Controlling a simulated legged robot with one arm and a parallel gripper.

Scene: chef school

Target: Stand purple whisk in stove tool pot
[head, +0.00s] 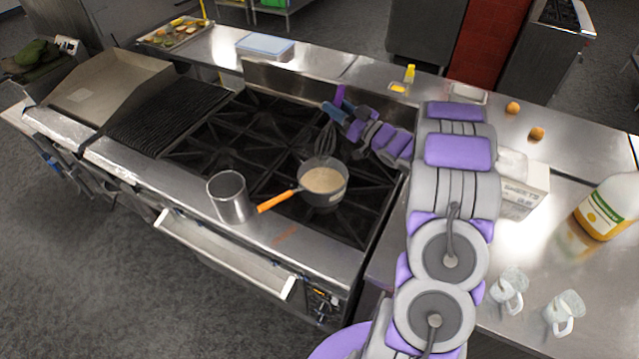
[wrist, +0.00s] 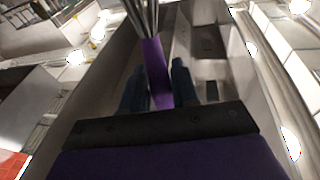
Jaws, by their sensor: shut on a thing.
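The purple whisk shows its handle top (head: 339,94) in the head view, with its wire loops (head: 325,140) hanging down above the saucepan's far rim. My gripper (head: 336,112) is shut on the whisk's handle over the stove. In the wrist view the purple handle (wrist: 156,72) runs between the two dark fingers of my gripper (wrist: 157,85), and the wires point away at the top. The tool pot, a plain open metal cylinder (head: 229,203), stands upright on the stove's front edge, left of the saucepan. Its inside bottom is hidden.
A saucepan (head: 336,195) with beige contents sits on the burner grates (head: 275,130); its orange handle (head: 276,200) points toward the tool pot. The counter at right holds a yellow-labelled jug (head: 606,210), a carton (head: 525,188) and glass mugs (head: 508,290). An open drawer front (head: 225,255) sticks out below.

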